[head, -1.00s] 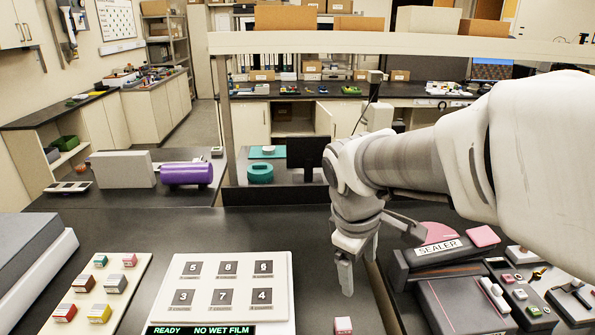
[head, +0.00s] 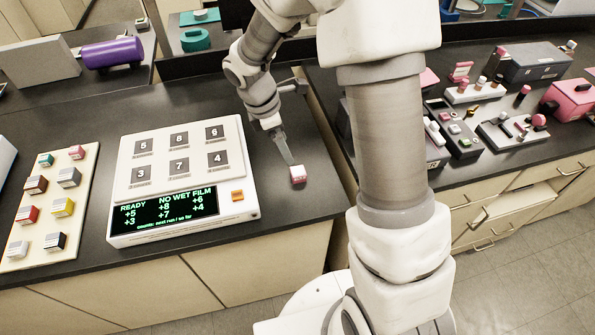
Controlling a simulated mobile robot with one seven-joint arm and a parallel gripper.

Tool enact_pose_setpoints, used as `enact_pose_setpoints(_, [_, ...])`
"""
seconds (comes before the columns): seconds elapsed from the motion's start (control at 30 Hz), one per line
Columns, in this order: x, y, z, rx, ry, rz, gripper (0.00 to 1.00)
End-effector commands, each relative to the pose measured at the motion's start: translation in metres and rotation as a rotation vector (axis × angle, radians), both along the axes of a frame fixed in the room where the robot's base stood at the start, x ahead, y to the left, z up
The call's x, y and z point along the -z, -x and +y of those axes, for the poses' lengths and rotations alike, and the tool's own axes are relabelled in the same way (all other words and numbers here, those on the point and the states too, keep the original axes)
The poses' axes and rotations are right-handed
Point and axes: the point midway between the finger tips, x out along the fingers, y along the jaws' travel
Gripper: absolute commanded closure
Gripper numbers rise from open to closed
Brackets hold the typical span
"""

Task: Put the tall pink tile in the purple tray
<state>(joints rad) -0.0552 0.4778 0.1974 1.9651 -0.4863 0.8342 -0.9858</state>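A small block-like tile (head: 298,174), pink-red with a whitish top, stands on the dark bench right of the white instrument panel. My gripper (head: 291,160) points down at it, with a fingertip at or just behind its top edge. Only one finger shows clearly, so I cannot tell whether it grips the tile. Another pink tile (head: 77,152) sits at the back of the cream tile board (head: 50,195) on the left. I see no purple tray; the purple thing in view is a cylinder (head: 112,52) at the back left.
The white panel (head: 180,135) has numbered squares, a lit display (head: 165,209) and an orange button (head: 237,195). The right bench holds several devices and a pink box (head: 570,98). Bench around the tile is clear.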

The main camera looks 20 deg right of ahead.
Motion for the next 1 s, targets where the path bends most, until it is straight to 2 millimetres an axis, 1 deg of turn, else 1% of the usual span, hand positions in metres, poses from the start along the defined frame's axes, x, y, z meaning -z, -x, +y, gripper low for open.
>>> enact_pose_setpoints(0.03, [0.012,0.001,-0.003,0.0,0.001,0.005,0.18])
enact_pose_setpoints(0.1, [0.027,0.001,-0.007,0.001,0.0,0.004,0.18])
enact_pose_setpoints(0.23, [0.048,0.001,-0.013,0.001,0.001,0.003,0.18])
enact_pose_setpoints(0.33, [0.058,0.0,-0.016,0.001,0.001,0.002,0.18])
enact_pose_setpoints(0.53, [0.069,0.0,-0.019,0.001,0.001,0.002,0.18])
enact_pose_setpoints(0.8, [0.103,-0.003,-0.029,0.001,0.0,0.001,0.18])
enact_pose_setpoints(0.9, [0.11,-0.003,-0.031,0.002,0.0,-0.001,0.18])
enact_pose_setpoints(1.0, [0.112,-0.003,-0.032,0.002,0.0,-0.001,0.18])
